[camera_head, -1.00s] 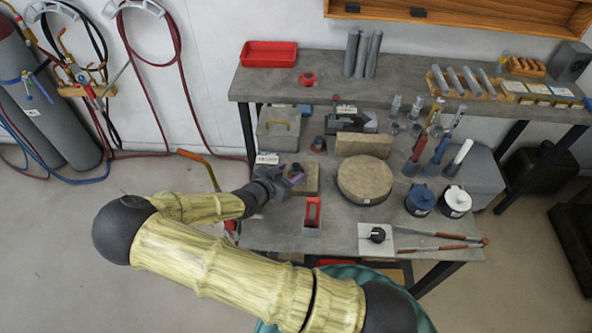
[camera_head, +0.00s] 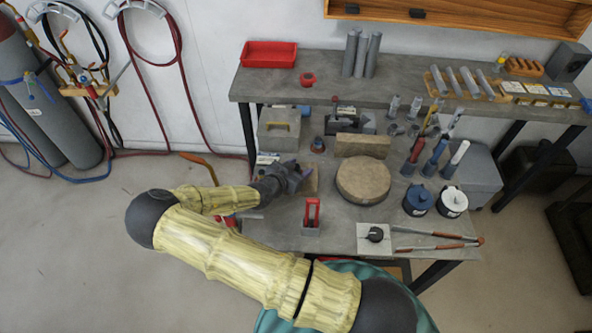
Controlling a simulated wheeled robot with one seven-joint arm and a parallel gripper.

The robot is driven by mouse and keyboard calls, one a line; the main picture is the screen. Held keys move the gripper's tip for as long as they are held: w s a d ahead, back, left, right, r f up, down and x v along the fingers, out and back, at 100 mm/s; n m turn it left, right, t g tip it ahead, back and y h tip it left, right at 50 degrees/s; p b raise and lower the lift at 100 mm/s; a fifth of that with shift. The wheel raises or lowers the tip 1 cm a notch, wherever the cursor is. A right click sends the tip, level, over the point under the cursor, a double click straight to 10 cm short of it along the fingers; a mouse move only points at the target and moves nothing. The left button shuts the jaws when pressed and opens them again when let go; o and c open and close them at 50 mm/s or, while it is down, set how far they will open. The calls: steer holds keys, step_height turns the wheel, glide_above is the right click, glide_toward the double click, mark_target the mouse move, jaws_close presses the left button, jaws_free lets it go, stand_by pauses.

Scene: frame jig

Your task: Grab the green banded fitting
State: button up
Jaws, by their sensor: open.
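My gripper (camera_head: 298,176), dark grey, is over the tan block (camera_head: 313,182) at the left of the lower bench, and its jaws are open. The gripper covers most of the block's left part. A small purple-tinted patch shows at the jaw tips; I cannot tell what it belongs to. I cannot make out a green band on any fitting at this size. Small grey fittings (camera_head: 394,106) stand upright at the back of the lower bench.
A round tan slab (camera_head: 363,179) lies right of the gripper. A red-framed holder (camera_head: 312,214) stands in front of it. A grey box with a yellow handle (camera_head: 279,129) and a small blue-and-red item (camera_head: 317,145) are behind. Tongs (camera_head: 437,241) lie at the front right.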

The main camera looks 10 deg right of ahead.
stand_by(0.4)
jaws_close()
steer(key=shift+r, duration=0.1)
step_height(320, 180, up, 10)
steer(key=shift+f+b, duration=0.1)
steer(key=shift+b, duration=0.65)
